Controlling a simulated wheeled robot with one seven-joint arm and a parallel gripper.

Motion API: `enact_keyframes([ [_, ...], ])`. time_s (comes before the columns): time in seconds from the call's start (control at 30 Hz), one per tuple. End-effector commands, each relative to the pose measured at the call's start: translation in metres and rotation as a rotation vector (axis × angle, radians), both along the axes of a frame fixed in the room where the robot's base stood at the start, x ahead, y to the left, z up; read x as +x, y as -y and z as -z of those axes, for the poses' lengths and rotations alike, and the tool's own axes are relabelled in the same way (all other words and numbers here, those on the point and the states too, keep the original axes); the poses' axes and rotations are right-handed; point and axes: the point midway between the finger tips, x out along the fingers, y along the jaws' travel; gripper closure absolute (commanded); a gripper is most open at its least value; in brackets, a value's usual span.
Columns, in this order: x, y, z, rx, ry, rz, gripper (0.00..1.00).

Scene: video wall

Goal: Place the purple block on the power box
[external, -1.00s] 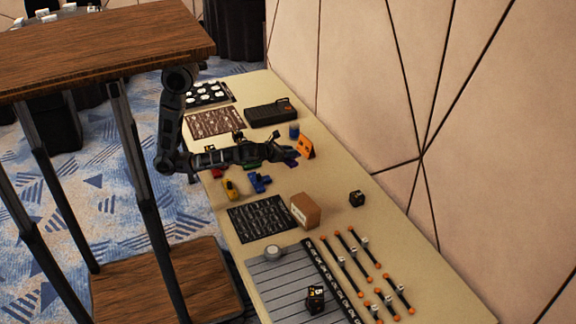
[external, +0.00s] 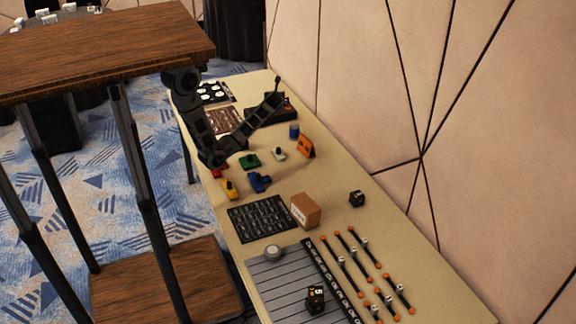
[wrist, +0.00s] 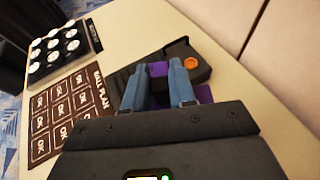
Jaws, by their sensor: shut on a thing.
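The purple block (wrist: 158,70) is between the fingers of my gripper (wrist: 158,77) in the wrist view, with purple also showing right of the right finger. My gripper is shut on it. The power box (wrist: 203,66) is a black box with an orange round button, just beyond and beneath the fingers. In the external view my gripper (external: 272,98) is over the power box (external: 290,114) at the back of the table. I cannot tell whether the block touches the box. The block is not clearly visible in the external view.
The wall plan sheet (wrist: 68,108) and a board of white discs (wrist: 62,50) lie left of the box. Green (external: 250,160), blue (external: 260,182), yellow (external: 230,190) and grey (external: 279,153) pieces lie nearer. A blue cylinder (external: 294,131) and orange sign (external: 306,147) stand close by.

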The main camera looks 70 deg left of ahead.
Motion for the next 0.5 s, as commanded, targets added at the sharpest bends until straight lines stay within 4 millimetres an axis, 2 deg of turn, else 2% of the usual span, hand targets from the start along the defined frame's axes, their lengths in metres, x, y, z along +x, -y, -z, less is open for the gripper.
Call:
enact_keyframes([
  [0.17, -0.002, -0.023, 0.005, 0.0, 0.0, -0.024, 1.0],
  [0.5, 0.002, -0.091, 0.046, -0.001, 0.0, -0.024, 1.0],
])
